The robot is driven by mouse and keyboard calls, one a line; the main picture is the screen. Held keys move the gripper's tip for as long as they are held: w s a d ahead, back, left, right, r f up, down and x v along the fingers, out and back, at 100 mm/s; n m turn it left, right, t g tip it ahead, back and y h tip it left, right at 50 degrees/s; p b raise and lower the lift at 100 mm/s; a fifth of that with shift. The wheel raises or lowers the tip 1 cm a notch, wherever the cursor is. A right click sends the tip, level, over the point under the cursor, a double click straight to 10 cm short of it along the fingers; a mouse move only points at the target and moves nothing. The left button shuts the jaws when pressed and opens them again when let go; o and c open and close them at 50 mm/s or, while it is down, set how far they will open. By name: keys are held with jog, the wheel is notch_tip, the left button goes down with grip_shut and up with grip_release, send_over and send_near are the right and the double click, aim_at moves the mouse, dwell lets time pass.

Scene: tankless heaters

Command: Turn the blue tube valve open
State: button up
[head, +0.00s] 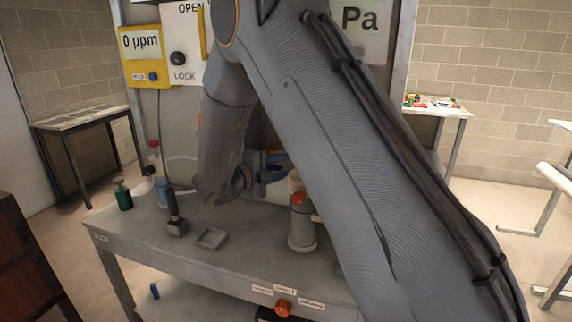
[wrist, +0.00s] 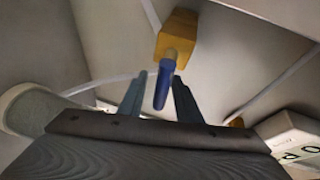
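In the wrist view the blue valve handle (wrist: 164,84) sticks out from an orange-yellow block (wrist: 177,38) with a pale tube attached. My gripper (wrist: 160,92) has its two grey-blue fingers apart, one on each side of the handle. There is a gap on the left; the right finger looks very close to the handle, and I cannot tell whether it touches. In the head view my gripper (head: 268,168) is partly hidden behind my arm, above the back of the grey workbench (head: 205,258). I cannot make out the handle clearly there.
On the bench stand a black-handled tool (head: 175,215), a small grey tray (head: 212,238), a green bottle (head: 122,195) and a pale cylinder with an orange part (head: 301,228). A yellow ppm meter (head: 142,55) and an OPEN/LOCK panel (head: 180,45) are behind. My arm covers the right side.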

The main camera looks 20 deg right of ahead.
jog(key=shift+w+d+f, duration=0.1)
jog(key=shift+w+d, duration=0.1)
jog(key=shift+d, duration=0.1)
grip_shut()
jog(key=shift+w+a+r+n+t+h, duration=0.55)
jog(key=shift+r+n+t, duration=0.5)
jog(key=shift+n, duration=1.9)
jog(key=shift+w+a+r+n+t+h, duration=0.3)
jog(key=shift+a+r+n+t, duration=0.6)
jog(key=shift+n, duration=2)
jog(key=shift+w+a+r+n+t+h, duration=0.5)
jog(key=shift+r+n+t, duration=0.7)
jog(key=shift+n, duration=1.75)
jog(key=shift+f, duration=0.1)
